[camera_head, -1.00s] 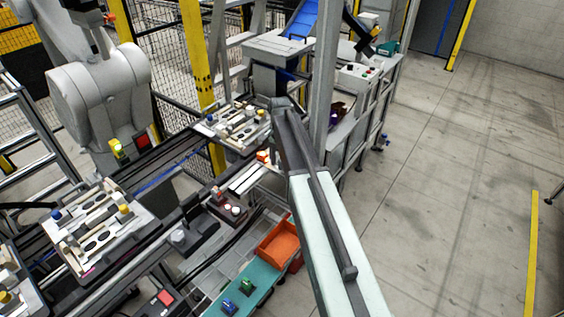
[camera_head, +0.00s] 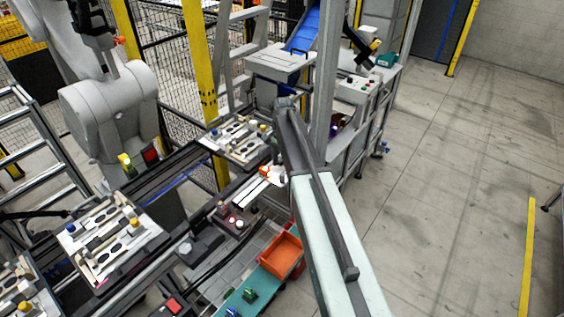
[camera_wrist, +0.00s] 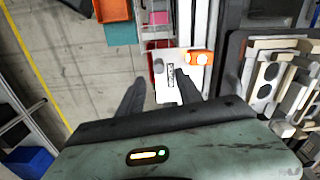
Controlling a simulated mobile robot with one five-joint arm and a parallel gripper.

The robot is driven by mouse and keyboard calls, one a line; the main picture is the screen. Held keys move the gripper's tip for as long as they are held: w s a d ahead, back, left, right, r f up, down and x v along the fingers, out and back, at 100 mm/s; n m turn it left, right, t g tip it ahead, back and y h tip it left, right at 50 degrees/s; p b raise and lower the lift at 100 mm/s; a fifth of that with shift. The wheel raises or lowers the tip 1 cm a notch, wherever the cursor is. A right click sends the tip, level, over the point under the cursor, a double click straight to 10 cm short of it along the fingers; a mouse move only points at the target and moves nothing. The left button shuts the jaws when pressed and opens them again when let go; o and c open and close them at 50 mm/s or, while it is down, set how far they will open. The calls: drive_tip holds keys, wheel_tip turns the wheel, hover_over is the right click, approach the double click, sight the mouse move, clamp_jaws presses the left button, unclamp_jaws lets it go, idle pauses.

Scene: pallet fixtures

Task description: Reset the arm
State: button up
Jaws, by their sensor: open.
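My arm (camera_head: 325,215) reaches forward through the middle of the head view, pale with a dark strip along it. Its far end hides my gripper there. In the wrist view my gripper (camera_wrist: 161,92) shows two dark fingers spread apart, with nothing between them. Beyond the fingers is a white surface with a small black-and-white label (camera_wrist: 171,76). An orange block with a lit spot (camera_wrist: 200,58) lies just right of the fingers, apart from them.
Pallet fixtures (camera_head: 112,238) with parts stand on the conveyor line at left; one fixture (camera_wrist: 277,85) is at the wrist view's right. An orange bin (camera_head: 282,256) sits below the line. A grey post (camera_head: 325,80) rises close behind my arm. The floor at right is open.

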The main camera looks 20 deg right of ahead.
drive_tip(key=shift+f, duration=0.1)
drive_tip(key=shift+a+f, duration=0.1)
drive_tip(key=shift+a, duration=0.05)
drive_tip(key=s+a+f+n+b, duration=0.1)
drive_tip(key=s+a+n, duration=0.3)
drive_tip(key=s, duration=0.6)
drive_tip(key=s+a+f+n+b, duration=0.1)
drive_tip(key=s+a+n, duration=0.2)
drive_tip(key=s, duration=0.8)
drive_tip(key=shift+a+f+n+b, duration=0.25)
drive_tip(key=shift+a+n+b, duration=0.1)
drive_tip(key=shift+n, duration=0.65)
